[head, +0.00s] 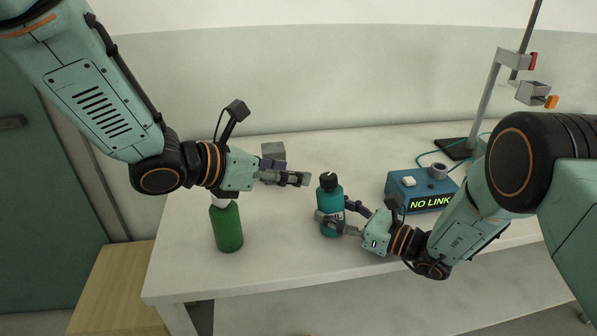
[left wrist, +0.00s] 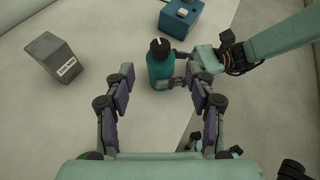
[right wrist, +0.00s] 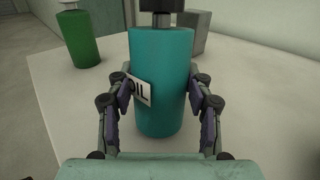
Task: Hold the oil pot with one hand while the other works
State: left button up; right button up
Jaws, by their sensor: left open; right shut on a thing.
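The oil pot (head: 329,196) is a teal bottle with a black cap, standing upright on the white table. Its label, partly covered, reads "OIL" in the right wrist view (right wrist: 160,85). My right gripper (head: 331,222) is shut on the pot's lower body, one finger on each side. My left gripper (head: 305,179) is open and empty, just left of the pot's cap and at about its height in the head view. In the left wrist view the pot (left wrist: 160,68) shows ahead, between and beyond the open fingers.
A green bottle (head: 227,228) stands at the left, partly behind my left gripper. A grey block (left wrist: 53,60) with a small label sits at the back. A blue box (head: 421,191) reading "NO LINK" and a clamp stand (head: 486,100) are at the right. The front table edge is near.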

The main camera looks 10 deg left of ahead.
pick_arm(q)
jog(key=shift+s+a+r, duration=0.1)
jog(key=shift+s, duration=0.05)
jog(key=m+t+h, duration=0.3)
jog(key=m+t, duration=0.1)
jog(key=m, duration=3.2)
send_near(322, 181)
jog(key=shift+n, duration=0.3)
jog(key=x, duration=1.1)
jog(key=shift+w+d, duration=0.2)
jog(key=shift+w, duration=0.05)
